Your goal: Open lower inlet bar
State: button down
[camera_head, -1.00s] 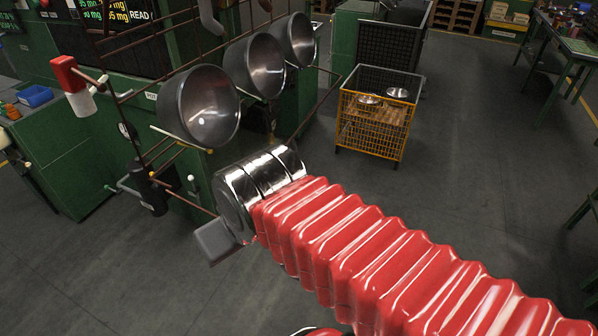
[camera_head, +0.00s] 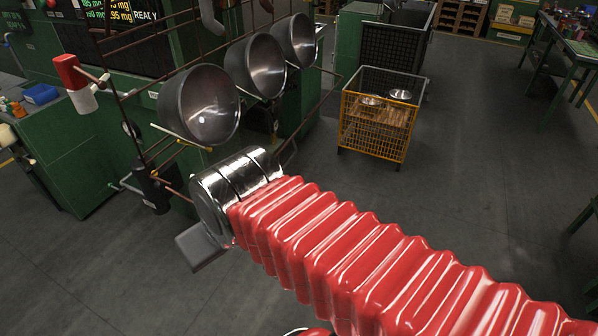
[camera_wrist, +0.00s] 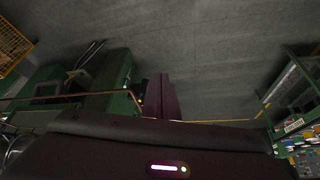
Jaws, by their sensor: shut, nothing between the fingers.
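Thin brown and yellowish bars stand by the green machine at the left in the head view. A pale-tipped bar (camera_head: 180,137) lies under the nearest metal bowl (camera_head: 200,105). A lower brown bar (camera_head: 178,194) runs toward my arm's metal wrist; I cannot tell which one is the lower inlet bar. The grey block of my gripper (camera_head: 203,247) is below and right of these bars, with a gap to them not clear. In the wrist view my gripper's dark fingers (camera_wrist: 163,97) are together, with nothing seen between them. A brown rod (camera_wrist: 60,98) crosses left of them.
Two more metal bowls (camera_head: 255,66) hang on the rack. A yellow mesh cart (camera_head: 375,125) holds metal lids. The grey floor (camera_head: 480,170) at right is open.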

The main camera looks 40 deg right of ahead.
jog(key=s+d+f+m+g+y, duration=0.2)
jog(key=d+f+m+y, duration=0.6)
jog(key=d+f+m, duration=1.05)
jog(key=w+d+r+m+t, duration=0.1)
jog(key=w+d+m+t, duration=0.1)
jog(key=d+m+t, duration=0.4)
jog(key=w+d+r+m+t+h, duration=0.1)
jog(key=w+d+m+t, duration=0.2)
jog(key=d+m+t, duration=0.4)
jog(key=d+t, duration=0.1)
jog(key=d, duration=0.3)
jog(key=shift+d+r+h, duration=0.25)
jog(key=shift+d+h, duration=0.05)
jog(key=shift+d, duration=0.05)
jog(key=shift+w, duration=0.1)
